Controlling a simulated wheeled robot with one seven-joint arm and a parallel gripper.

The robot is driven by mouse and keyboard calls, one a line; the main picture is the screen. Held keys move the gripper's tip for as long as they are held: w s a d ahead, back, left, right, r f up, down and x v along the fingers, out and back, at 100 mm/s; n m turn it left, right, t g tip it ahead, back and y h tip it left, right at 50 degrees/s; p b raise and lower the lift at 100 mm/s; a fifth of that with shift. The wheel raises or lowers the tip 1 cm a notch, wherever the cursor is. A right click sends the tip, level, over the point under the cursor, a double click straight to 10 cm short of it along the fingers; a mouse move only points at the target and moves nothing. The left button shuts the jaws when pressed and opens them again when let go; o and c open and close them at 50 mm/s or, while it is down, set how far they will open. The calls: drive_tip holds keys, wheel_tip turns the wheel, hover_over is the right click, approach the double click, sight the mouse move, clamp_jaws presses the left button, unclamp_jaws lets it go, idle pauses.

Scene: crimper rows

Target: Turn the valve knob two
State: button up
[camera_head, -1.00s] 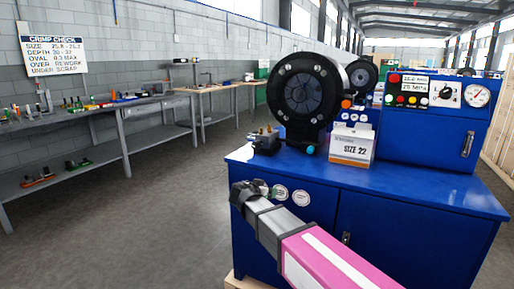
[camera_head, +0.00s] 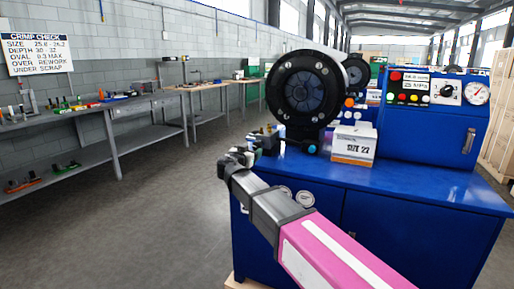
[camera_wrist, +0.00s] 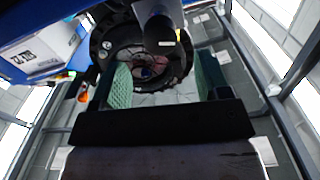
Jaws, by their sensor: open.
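A small dark valve block with brass-coloured fittings (camera_head: 267,131) sits on the bench's left front corner, beside the black round crimper head (camera_head: 304,88). A cyan knob (camera_head: 312,149) shows at the crimper's foot. I cannot tell which part is knob two. My gripper (camera_head: 250,153) is at the bench's left corner, overlapping the lower part of the valve block in the head view. In the wrist view its green-padded fingers (camera_wrist: 162,85) are apart, with nothing clearly held. The crimper ring (camera_wrist: 105,45) and a dark cylinder (camera_wrist: 158,28) show beyond them. Contact cannot be told.
A "SIZE 22" box (camera_head: 354,145) stands on the blue bench (camera_head: 420,187) right of the crimper. A control panel with a selector and gauge (camera_head: 435,90) is at the back right. A grey workbench (camera_head: 95,113) with tools lines the left wall. The floor between is clear.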

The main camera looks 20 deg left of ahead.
sight(256, 147)
drive_tip(key=shift+w, duration=3.2)
drive_tip(key=c, duration=0.9)
